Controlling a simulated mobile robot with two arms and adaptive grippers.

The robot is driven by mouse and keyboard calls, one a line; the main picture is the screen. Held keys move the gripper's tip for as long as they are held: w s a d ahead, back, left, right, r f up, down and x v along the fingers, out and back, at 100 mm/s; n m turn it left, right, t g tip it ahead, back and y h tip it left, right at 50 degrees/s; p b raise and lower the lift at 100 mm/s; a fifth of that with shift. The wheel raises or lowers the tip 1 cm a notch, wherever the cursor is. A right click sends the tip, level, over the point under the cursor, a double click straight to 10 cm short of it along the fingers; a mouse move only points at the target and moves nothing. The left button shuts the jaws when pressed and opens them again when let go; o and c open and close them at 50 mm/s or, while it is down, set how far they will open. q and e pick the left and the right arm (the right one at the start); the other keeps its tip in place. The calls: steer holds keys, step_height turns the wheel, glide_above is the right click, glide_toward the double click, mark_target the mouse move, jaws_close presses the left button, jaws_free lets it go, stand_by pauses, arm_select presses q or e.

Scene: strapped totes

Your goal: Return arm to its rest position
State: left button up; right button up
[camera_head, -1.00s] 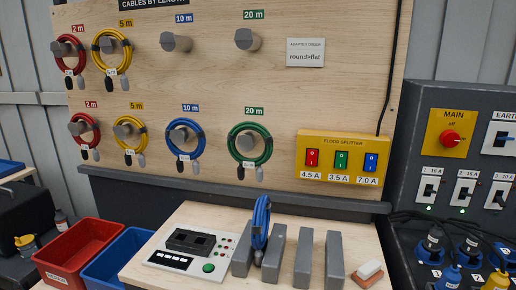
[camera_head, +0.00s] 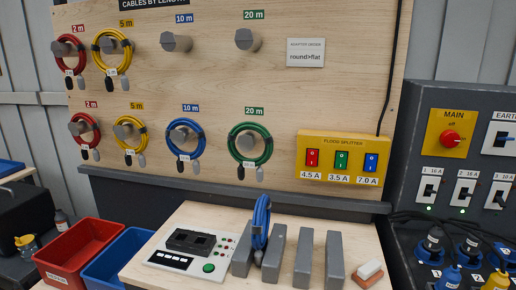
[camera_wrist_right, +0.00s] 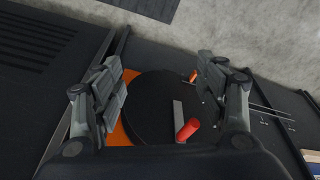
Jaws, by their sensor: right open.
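My right gripper (camera_wrist_right: 163,98) shows in the right wrist view with its two fingers wide apart and nothing between them. Beyond the fingers are a dark round surface, an orange patch and a red cylindrical part (camera_wrist_right: 188,130); I cannot tell what they belong to. Neither gripper shows in the head view, and the left gripper is not in any view. In the head view a blue coiled cable (camera_head: 261,222) stands upright on the bench among grey blocks (camera_head: 274,254).
A pegboard (camera_head: 290,100) holds red, yellow, blue and green cable coils. A flood splitter box (camera_head: 343,145) is mounted on it. A tester panel (camera_head: 190,250) lies on the bench. Red (camera_head: 80,250) and blue (camera_head: 115,260) bins stand left; a dark switch cabinet (camera_head: 415,150) stands right.

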steer(key=s+f, duration=0.3)
steer(key=f, duration=0.9)
steer(key=s+d+f+g, duration=0.1)
steer(key=s+d+f, duration=0.2)
steer(key=s+f, duration=1.2)
steer(key=shift+s+d+f+g, duration=0.2)
steer(key=shift+s+g, duration=0.2)
steer(key=shift+s, duration=0.5)
